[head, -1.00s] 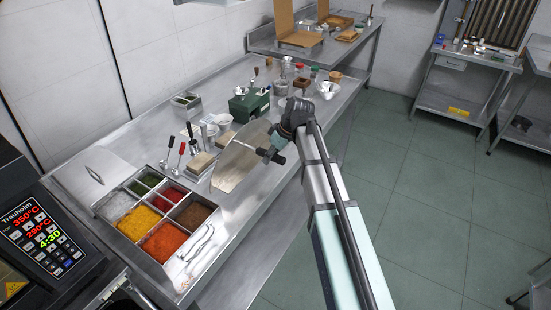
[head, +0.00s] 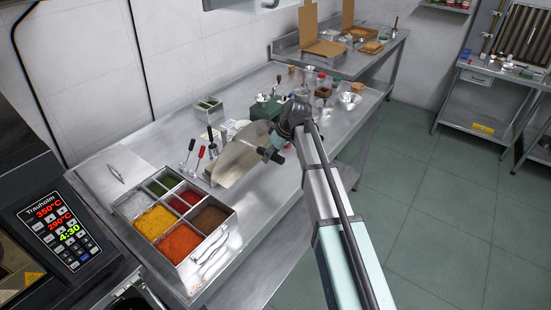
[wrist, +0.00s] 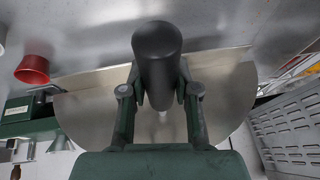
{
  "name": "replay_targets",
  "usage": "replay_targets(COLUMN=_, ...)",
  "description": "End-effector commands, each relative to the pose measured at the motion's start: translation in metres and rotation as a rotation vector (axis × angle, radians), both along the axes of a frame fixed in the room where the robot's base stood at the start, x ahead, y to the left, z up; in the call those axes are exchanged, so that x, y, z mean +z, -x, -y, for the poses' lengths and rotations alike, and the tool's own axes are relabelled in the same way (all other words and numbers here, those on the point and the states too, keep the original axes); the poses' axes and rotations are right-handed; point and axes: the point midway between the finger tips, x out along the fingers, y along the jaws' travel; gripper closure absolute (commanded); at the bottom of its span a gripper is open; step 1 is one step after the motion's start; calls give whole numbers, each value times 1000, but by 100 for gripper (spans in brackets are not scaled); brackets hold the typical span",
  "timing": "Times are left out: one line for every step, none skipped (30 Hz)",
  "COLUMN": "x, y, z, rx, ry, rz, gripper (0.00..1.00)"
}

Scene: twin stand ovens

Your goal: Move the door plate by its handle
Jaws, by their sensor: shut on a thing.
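The door plate (head: 232,166) is a thin, pale metal sheet with a rounded edge. My gripper (head: 274,153) is shut on its black handle (head: 278,158). In the wrist view the black handle (wrist: 158,60) stands between the two fingers of my gripper (wrist: 160,95), with the plate (wrist: 85,110) spread out behind it. The plate appears tilted above the steel counter. It hides part of the counter and some of the small items there. The oven (head: 55,220) with a lit red and green display is at the left edge, only partly in view.
A tray of spices (head: 168,262) sits on the steel counter (head: 262,195), left of the plate. Upright tools with red and black handles, a green box (head: 262,108) and small containers stand close behind the plate. Open floor (head: 430,220) lies to the right.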

Motion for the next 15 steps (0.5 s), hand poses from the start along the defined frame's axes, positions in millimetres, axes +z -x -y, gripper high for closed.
replay_targets(x=1, y=-4, z=-5, rx=0, ry=-2, rz=2, gripper=100)
replay_targets(x=1, y=-6, z=-7, rx=0, ry=-2, rz=2, gripper=100)
replay_targets(x=1, y=-8, z=-9, rx=1, ry=-2, rz=1, gripper=100)
replay_targets(x=1, y=-9, z=-11, rx=1, ry=-2, rz=1, gripper=100)
replay_targets(x=1, y=-11, z=-13, rx=1, ry=-2, rz=1, gripper=100)
replay_targets(x=1, y=-13, z=-16, rx=1, ry=-2, rz=1, gripper=100)
replay_targets(x=1, y=-14, z=-18, rx=1, ry=-2, rz=1, gripper=100)
replay_targets(x=1, y=-16, z=-20, rx=1, ry=-2, rz=1, gripper=100)
replay_targets(x=1, y=-18, z=-22, rx=1, ry=-1, rz=2, gripper=100)
replay_targets(x=1, y=-19, z=-24, rx=1, ry=-1, rz=2, gripper=100)
replay_targets(x=1, y=-21, z=-26, rx=1, ry=-1, rz=2, gripper=100)
replay_targets(x=1, y=-23, z=-29, rx=1, ry=-1, rz=2, gripper=100)
replay_targets(x=1, y=-24, z=-31, rx=1, ry=-1, rz=2, gripper=100)
replay_targets(x=1, y=-26, z=-33, rx=1, ry=-1, rz=2, gripper=100)
replay_targets(x=1, y=-28, z=-35, rx=1, ry=-1, rz=2, gripper=100)
